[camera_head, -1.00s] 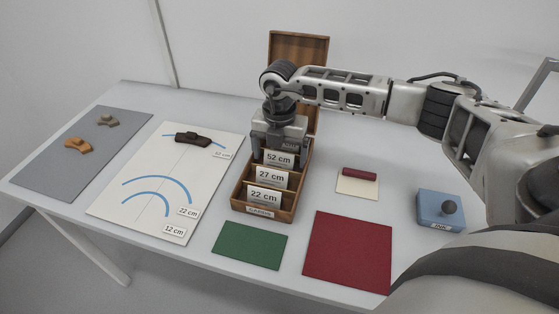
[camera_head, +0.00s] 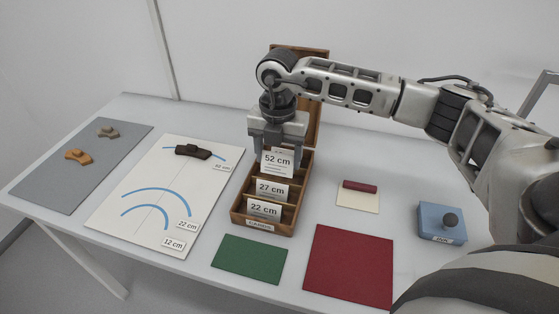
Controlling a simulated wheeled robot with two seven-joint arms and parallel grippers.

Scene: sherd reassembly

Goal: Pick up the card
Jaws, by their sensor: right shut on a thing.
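My right gripper (camera_head: 278,146) is shut on the white "52 cm" card (camera_head: 277,163) above the back of the wooden card box (camera_head: 240,216). The card is upright, and more of its face shows below the fingers. I cannot tell whether its lower edge is clear of the box. The "27 cm" card (camera_head: 271,189) and "22 cm" card (camera_head: 264,209) stand in the compartments in front of it. My left gripper is not in view.
The box's open lid (camera_head: 318,115) stands behind the gripper. Left are a white arc sheet (camera_head: 125,190) with a dark sherd (camera_head: 193,151) and a grey mat (camera_head: 60,180) with two sherds. Green (camera_head: 249,259) and red (camera_head: 348,266) mats lie in front; a blue block (camera_head: 441,222) sits right.

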